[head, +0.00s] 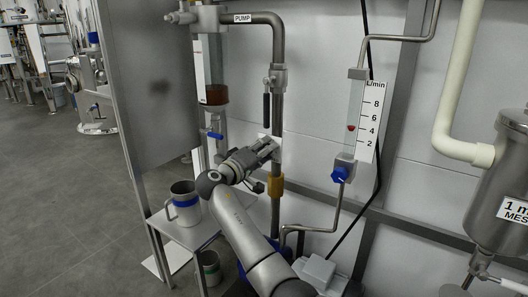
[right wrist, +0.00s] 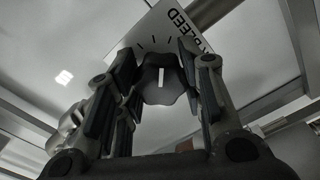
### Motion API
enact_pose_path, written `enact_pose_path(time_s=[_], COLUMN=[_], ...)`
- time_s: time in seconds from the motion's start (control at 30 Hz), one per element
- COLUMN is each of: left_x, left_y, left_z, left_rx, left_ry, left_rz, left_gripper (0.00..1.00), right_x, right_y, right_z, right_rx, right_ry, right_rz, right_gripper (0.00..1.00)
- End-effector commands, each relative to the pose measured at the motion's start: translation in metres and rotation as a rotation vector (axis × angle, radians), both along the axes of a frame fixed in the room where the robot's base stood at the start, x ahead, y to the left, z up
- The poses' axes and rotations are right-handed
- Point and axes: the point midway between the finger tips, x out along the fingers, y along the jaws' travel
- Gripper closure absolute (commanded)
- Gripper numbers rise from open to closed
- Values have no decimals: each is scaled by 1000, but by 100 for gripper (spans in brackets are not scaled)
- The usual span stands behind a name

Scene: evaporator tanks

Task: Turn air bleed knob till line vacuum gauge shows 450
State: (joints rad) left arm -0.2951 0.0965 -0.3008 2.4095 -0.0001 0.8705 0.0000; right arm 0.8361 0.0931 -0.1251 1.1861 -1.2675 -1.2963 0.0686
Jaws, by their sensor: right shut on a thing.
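My right gripper (head: 265,150) reaches to the vertical steel pipe (head: 277,110) under the PUMP label. In the right wrist view my right gripper (right wrist: 158,88) has its dark fingers on both sides of the air bleed knob (right wrist: 161,92). The knob is dark and lobed, with a white pointer line that stands about upright in that picture. Behind it is a white plate (right wrist: 180,22) reading "BLEED", partly cut off, with black tick marks. In the head view the gripper hides the knob. No line vacuum gauge shows in either view. My left gripper is not in view.
A flowmeter (head: 356,115) marked L/min with a blue knob (head: 340,174) stands to the right. A jug (head: 186,203) with a blue band stands on a small shelf (head: 190,236) at left. A steel tank (head: 505,205) is at far right.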

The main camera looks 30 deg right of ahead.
Motion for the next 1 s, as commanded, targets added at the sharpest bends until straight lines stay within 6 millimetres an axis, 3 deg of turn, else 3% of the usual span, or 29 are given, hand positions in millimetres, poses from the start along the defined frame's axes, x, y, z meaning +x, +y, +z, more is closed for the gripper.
enact_pose_path(time_s=[0.03,0.07,0.23,0.63,1.0], left_x=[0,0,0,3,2], left_y=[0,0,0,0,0], left_z=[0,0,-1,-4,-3], left_rx=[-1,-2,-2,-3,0], left_ry=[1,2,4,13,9], left_rz=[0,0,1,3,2], left_gripper=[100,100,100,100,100], right_x=[0,0,0,-2,-30], right_y=[1,1,0,7,74], right_z=[-3,-3,-2,-1,-2], right_rx=[3,3,3,0,3], right_ry=[5,5,3,2,2], right_rz=[-1,-1,0,2,3], right_gripper=[88,62,42,42,42])
